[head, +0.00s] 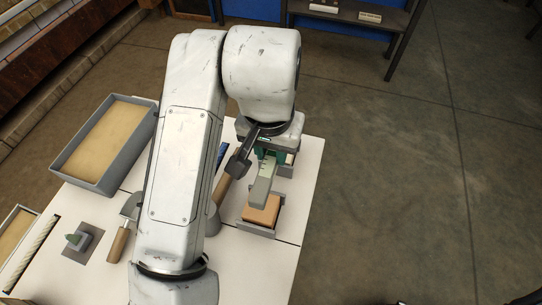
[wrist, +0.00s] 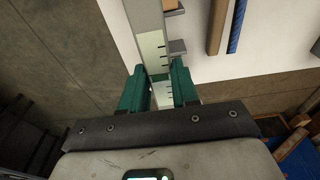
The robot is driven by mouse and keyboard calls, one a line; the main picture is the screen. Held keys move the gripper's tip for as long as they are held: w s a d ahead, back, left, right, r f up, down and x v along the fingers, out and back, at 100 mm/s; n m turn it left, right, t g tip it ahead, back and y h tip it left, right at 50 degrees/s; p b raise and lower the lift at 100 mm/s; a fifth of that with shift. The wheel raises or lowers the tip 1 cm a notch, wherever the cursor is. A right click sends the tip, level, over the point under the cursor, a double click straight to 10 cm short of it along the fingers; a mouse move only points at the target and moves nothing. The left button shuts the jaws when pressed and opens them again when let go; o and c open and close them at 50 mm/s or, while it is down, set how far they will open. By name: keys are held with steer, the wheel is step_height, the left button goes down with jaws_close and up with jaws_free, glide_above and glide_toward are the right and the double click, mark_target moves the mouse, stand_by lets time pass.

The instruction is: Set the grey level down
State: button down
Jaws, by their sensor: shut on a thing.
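The grey level (head: 261,190) is a long, pale grey-green bar. My gripper (head: 265,153), with green fingers, is shut on one end of it, and its other end reaches toward the front of the table in the head view. In the wrist view the level (wrist: 151,45) runs up from between the two green fingertips of my gripper (wrist: 159,85). I cannot tell whether it touches anything below. An orange-brown block (head: 262,211) in a grey holder (head: 256,230) lies close to its free end.
The white table (head: 262,268) has bare room at its front right. A grey sand-filled tray (head: 108,143) is at the back left. A wooden-handled trowel (head: 118,244) and a small green piece on a grey plate (head: 84,252) lie left of my arm. A dark shelf (head: 345,12) stands behind.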

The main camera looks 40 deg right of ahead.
mark_target(271, 153)
steer(key=shift+w+d+f, duration=0.15)
steer(key=shift+w+f, duration=0.1)
steer(key=shift+f, duration=1.7)
steer(key=shift+f+b, duration=0.5)
steer(key=shift+b, duration=0.15)
steer(key=shift+f, duration=0.1)
steer(key=c, duration=0.8)
jaws_free()
steer(key=shift+c, duration=0.2)
